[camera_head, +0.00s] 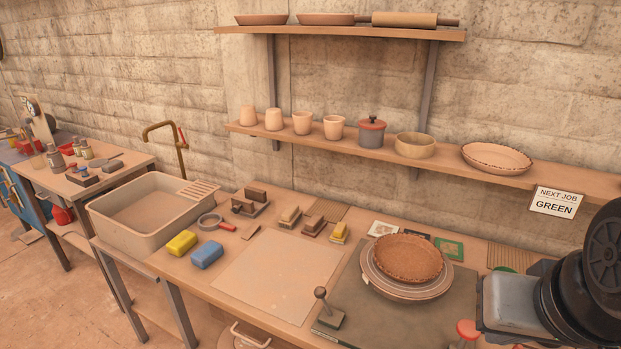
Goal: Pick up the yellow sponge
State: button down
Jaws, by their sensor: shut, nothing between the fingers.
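The yellow sponge (181,243) lies flat on the wooden worktable, just right of the white basin. A blue sponge (207,255) lies close beside it, a little to the right and nearer the front edge. The top of the yellow sponge is clear and nothing touches it from above. Grey and black parts of my arm (506,303) show at the lower right edge, far from the sponge. The fingers of my gripper are not visible.
A sieve with red handle (213,222) lies behind the sponges. A pale board (275,275) is right of them. Brushes and blocks (290,215) stand behind. A pie-like disc on plates (408,258) and an upright stamp (326,308) stand towards my arm. A shelf (450,167) hangs above.

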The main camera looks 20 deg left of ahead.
aim_at(180, 245)
jog(key=k+u, duration=0.1)
jog(key=u, duration=1.1)
jog(key=i+j+u, duration=0.1)
jog(key=i+u, duration=0.15)
jog(key=u, duration=0.2)
jog(key=k+z, duration=0.1)
jog(key=k, duration=0.5)
jog(key=z, duration=1.55)
jog(key=j+z, duration=0.35)
jog(key=j, duration=0.6)
jog(key=i+j, duration=0.1)
jog(key=j, duration=2.15)
jog(key=i, duration=0.05)
